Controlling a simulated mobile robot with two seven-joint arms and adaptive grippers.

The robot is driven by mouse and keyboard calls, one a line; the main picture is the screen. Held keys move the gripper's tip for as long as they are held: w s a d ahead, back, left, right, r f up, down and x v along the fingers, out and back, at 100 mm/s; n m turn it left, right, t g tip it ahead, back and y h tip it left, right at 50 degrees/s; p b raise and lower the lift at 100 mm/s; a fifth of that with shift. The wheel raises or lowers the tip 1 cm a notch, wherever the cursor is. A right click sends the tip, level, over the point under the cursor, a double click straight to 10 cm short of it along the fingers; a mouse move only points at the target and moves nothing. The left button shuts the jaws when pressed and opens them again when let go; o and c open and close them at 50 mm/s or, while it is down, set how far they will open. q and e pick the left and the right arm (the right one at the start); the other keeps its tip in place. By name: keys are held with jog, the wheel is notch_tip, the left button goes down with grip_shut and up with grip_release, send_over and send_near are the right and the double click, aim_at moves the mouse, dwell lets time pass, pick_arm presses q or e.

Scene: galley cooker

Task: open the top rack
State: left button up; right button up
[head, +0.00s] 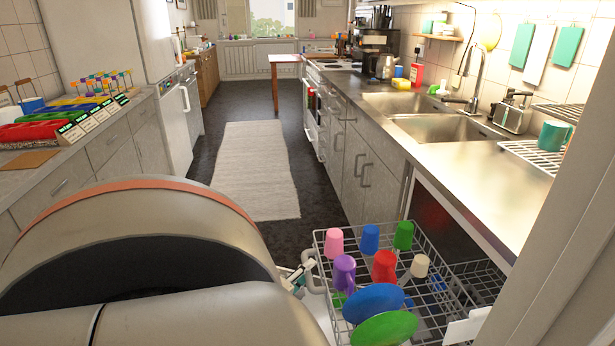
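The top rack (436,258) is a white wire basket at the lower right. It sticks out from the dark dishwasher opening (432,212) under the counter. It holds several coloured cups, among them a pink cup (334,243) and a red cup (384,266), plus a blue plate (373,303) and a green plate (384,330). A pale handle (316,279) is on the rack's left side. My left gripper (299,276) is at this handle, small and partly hidden by my arm; whether its fingers are closed around it is unclear. My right gripper is out of view.
A steel counter (462,165) with two sinks (440,128) runs above the rack. A left counter (120,110) holds coloured bins. The floor between, with a pale rug (255,170), is clear. My large arm link covers the lower left.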

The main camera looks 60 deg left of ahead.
pick_arm(q)
jog(key=v, duration=1.1)
jog(key=shift+s+d, duration=0.2)
jog(key=shift+s, duration=0.05)
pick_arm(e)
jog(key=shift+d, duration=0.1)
pick_arm(q)
jog(key=shift+d, duration=0.1)
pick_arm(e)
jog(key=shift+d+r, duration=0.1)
